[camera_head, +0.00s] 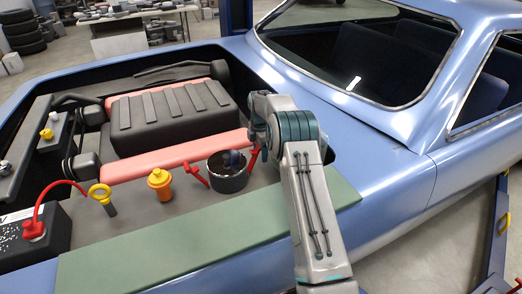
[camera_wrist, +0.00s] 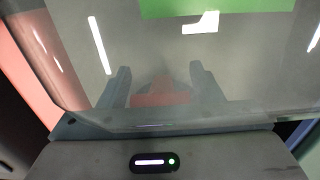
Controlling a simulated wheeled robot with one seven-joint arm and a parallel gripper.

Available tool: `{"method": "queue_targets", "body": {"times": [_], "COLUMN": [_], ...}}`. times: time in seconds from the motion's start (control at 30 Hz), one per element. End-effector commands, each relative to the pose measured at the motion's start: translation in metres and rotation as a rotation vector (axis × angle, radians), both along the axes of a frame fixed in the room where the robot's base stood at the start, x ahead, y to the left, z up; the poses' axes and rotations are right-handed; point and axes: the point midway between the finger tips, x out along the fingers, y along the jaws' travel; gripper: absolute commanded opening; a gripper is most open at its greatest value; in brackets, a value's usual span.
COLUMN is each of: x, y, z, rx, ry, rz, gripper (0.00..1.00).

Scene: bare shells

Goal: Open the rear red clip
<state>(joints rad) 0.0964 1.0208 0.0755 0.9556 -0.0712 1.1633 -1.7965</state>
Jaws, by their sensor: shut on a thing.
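A red clip (camera_head: 253,155) stands at the right side of a dark round canister (camera_head: 228,182) in the car's engine bay. A second red clip (camera_head: 195,173) sticks out at the canister's left side. My gripper shows in the wrist view (camera_wrist: 160,76), its two fingers on either side of a blurred red shape (camera_wrist: 162,97), which looks like the right-hand clip. It is shut on this clip. A hazy, see-through surface covers much of the wrist view, so the contact is unclear. In the head view my arm hides most of the gripper.
An orange cap (camera_head: 159,184), a yellow ring-handled dipstick (camera_head: 102,198) and a black battery (camera_head: 38,238) with a red cable lie left of the canister. A black engine cover (camera_head: 165,115) is behind. A green mat (camera_head: 200,238) covers the front fender.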

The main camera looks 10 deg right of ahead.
Motion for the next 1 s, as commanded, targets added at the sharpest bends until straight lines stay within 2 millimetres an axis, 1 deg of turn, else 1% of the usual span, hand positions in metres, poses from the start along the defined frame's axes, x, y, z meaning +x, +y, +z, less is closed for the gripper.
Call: {"method": "queue_targets", "body": {"times": [0.03, 0.27, 0.3, 0.33, 0.37, 0.63, 0.73, 0.87, 1.0], "x": [-0.004, -0.004, -0.004, -0.004, -0.004, -0.002, -0.001, -0.001, 0.0], "y": [0.001, 0.001, 0.001, 0.001, 0.001, 0.0, 0.0, 0.0, 0.0], "z": [-0.008, -0.008, -0.008, -0.008, -0.008, -0.003, 0.003, 0.022, 0.053], "rx": [0.001, 0.002, 0.002, 0.002, 0.002, 0.001, 0.002, 0.002, 0.002], "ry": [0.016, 0.018, 0.018, 0.018, 0.018, 0.008, 0.005, 0.004, 0.002], "rz": [0.001, 0.002, 0.002, 0.002, 0.002, -0.001, -0.001, -0.001, -0.001], "gripper": [0.18, 0.18, 0.65, 0.73, 0.79, 0.79, 0.79, 0.79, 0.79]}}
